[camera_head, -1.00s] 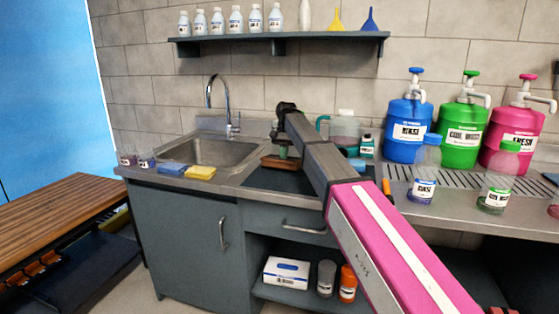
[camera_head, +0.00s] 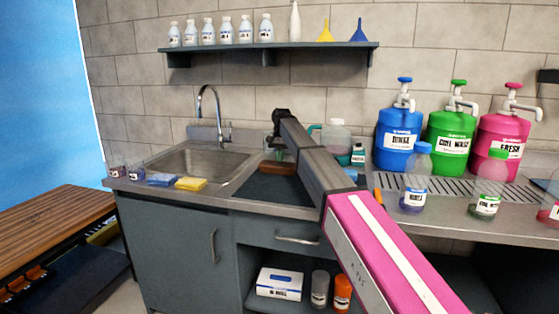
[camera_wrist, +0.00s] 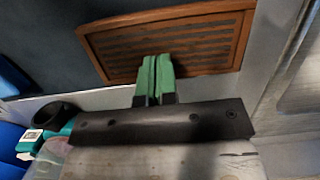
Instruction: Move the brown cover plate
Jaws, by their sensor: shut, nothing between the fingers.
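The brown cover plate (camera_wrist: 205,42) is a slatted, wood-coloured panel with a raised rim. It lies on a dark mat beside the sink. In the head view only part of the plate (camera_head: 278,168) shows, as my arm hides the rest. My gripper (camera_wrist: 155,62) has green fingers pressed together with nothing between them. The fingertips overlap the plate's near edge in the wrist view. I cannot tell whether they touch it. In the head view my gripper (camera_head: 279,155) is just above the plate.
The sink (camera_head: 195,165) with its tap is left of the plate. A yellow sponge (camera_head: 191,184) and a blue sponge (camera_head: 160,180) lie at the front edge. A clear jug (camera_head: 337,140) stands behind my arm. Blue, green and pink pump containers (camera_head: 450,143) stand to the right.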

